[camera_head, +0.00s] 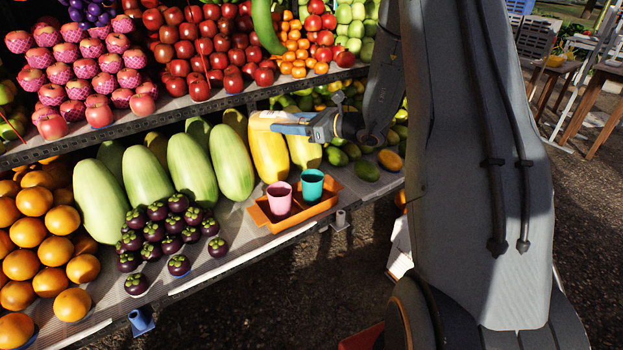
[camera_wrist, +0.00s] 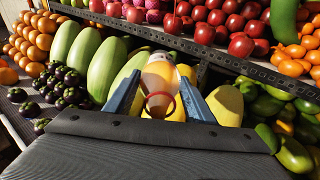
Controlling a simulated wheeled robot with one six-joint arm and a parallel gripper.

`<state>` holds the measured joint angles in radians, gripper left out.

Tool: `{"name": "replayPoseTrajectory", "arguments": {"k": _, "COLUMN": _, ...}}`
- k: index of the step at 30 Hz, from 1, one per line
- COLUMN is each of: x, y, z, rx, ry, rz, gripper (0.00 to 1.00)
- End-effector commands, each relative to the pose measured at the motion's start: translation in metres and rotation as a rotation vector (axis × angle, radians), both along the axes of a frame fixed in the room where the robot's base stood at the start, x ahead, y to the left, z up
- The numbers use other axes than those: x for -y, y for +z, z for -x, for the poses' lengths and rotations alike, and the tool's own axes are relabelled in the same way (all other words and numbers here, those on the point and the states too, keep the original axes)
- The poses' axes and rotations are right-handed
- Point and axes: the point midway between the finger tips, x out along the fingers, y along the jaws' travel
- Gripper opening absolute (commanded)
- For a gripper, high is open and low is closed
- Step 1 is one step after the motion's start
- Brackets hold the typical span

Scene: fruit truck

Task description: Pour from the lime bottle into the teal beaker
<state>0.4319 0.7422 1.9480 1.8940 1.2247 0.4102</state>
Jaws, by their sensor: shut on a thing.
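My gripper (camera_head: 280,126) is shut on a pale bottle (camera_head: 268,117), which I take for the lime bottle; its label cannot be read. The bottle is held above the shelf, in front of the yellow melons, and looks close to level in the head view. In the wrist view the bottle (camera_wrist: 160,72) sits between the two blue fingers, with a red ring in front of it. The teal beaker (camera_head: 312,186) stands upright below and to the right of the bottle, apart from it. Its contents cannot be seen.
A pink beaker (camera_head: 279,199) stands left of the teal one, both in an orange tray (camera_head: 259,214) near the shelf's front edge. Mangosteens (camera_head: 172,243) and long green melons (camera_head: 98,200) lie to the left. The upper shelf's rail (camera_head: 200,108) runs behind the gripper.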

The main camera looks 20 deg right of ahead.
Motion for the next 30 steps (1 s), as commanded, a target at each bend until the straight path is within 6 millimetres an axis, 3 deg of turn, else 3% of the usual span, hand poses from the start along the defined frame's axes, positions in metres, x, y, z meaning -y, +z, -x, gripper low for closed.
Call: {"name": "replayPoseTrajectory", "arguments": {"k": 30, "x": -0.0002, "y": -0.0072, "z": 0.0003, "rx": 0.042, "ry": 0.001, "rz": -0.034, "gripper": 0.12}}
